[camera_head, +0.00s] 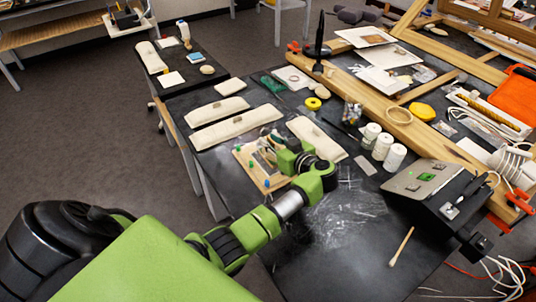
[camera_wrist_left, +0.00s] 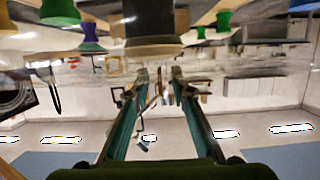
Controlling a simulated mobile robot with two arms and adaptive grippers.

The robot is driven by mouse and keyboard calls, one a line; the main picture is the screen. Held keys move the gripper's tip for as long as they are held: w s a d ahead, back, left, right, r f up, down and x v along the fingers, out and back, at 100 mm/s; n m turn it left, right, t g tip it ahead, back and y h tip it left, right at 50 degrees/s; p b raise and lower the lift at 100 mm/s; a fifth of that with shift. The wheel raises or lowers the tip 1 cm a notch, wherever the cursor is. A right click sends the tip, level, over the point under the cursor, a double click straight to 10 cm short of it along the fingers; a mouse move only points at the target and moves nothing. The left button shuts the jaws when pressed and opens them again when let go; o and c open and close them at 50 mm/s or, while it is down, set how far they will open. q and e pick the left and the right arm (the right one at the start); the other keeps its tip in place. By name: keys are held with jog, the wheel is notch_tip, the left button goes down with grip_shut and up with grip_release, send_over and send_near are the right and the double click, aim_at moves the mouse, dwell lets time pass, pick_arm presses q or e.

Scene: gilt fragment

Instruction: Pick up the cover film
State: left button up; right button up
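A clear, crinkled sheet that looks like the cover film (camera_head: 348,212) lies on the black table, right of my left forearm. My left gripper (camera_head: 268,150) is over a small wooden board (camera_head: 247,163) with coloured pegs, away from that sheet. In the left wrist view, which looks upside down, the two fingers (camera_wrist_left: 158,82) stand apart with nothing clearly held between them. Large blurred pegs, such as a green peg (camera_wrist_left: 150,22), show near the fingertips. I cannot tell whether the fingers touch anything on the board. My right gripper is in neither view.
Padded cream bars (camera_head: 235,128) lie behind and beside the board. White spools (camera_head: 383,146) and a black box with a metal top (camera_head: 432,190) stand to the right. A swab stick (camera_head: 401,247) lies in front. The black table's front middle is mostly clear.

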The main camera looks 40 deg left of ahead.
pick_arm(q)
jog(key=shift+s+d, duration=0.1)
jog(key=shift+s+d+r, duration=0.1)
jog(key=shift+d+r, duration=0.05)
jog(key=shift+c, duration=1.2)
grip_shut()
